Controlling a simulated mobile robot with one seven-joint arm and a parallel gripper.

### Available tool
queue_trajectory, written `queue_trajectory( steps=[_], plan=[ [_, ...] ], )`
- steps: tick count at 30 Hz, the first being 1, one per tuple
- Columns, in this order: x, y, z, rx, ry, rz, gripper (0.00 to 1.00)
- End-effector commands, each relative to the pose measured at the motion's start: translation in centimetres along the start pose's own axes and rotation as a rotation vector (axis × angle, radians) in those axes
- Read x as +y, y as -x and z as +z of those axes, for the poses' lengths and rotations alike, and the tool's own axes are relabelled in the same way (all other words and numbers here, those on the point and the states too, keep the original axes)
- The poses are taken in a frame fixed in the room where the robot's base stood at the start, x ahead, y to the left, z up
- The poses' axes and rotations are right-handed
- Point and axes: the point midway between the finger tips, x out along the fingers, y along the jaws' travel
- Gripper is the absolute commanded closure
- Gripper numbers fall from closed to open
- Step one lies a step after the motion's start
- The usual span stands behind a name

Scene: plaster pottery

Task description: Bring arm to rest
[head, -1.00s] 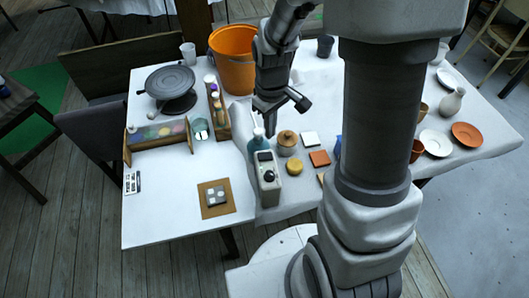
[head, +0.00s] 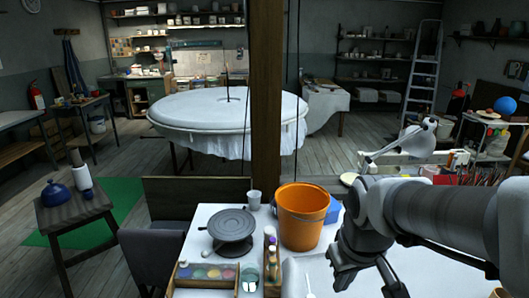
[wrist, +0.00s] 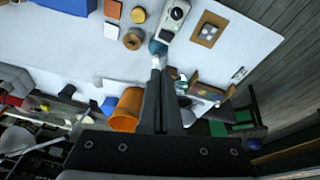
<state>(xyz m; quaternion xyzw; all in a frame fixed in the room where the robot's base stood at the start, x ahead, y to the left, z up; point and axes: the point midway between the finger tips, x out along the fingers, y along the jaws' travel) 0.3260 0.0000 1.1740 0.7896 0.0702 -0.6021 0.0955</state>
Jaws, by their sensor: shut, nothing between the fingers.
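My gripper shows in the wrist view (wrist: 158,66) with its two dark fingers together and nothing between them. In the head view my arm comes in from the right and bends down over the white table (head: 200,220); the gripper's tips are not clear there. The orange bucket (head: 303,217) stands on the table left of my wrist in the head view. In the wrist view the bucket (wrist: 126,110) shows just left of the fingers. A teal bottle (wrist: 158,47) lies in line with the fingertips, at a distance I cannot judge.
A dark turntable (head: 232,226), a cup (head: 254,199) and a paint palette (head: 207,273) stand left of the bucket. A wooden post (head: 266,100) rises behind the table. A large round covered table (head: 225,104) stands farther back.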

Motion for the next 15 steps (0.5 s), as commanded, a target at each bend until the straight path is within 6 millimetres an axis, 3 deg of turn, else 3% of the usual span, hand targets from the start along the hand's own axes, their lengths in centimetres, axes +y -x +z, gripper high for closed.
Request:
queue_trajectory(
  steps=[6, 15],
  plan=[
    [-0.6, 4.9, 2.6, 0.115, -0.114, 0.02, 1.0],
    [-1.3, 8.0, 5.5, 0.212, -0.223, 0.023, 1.0]
  ],
)
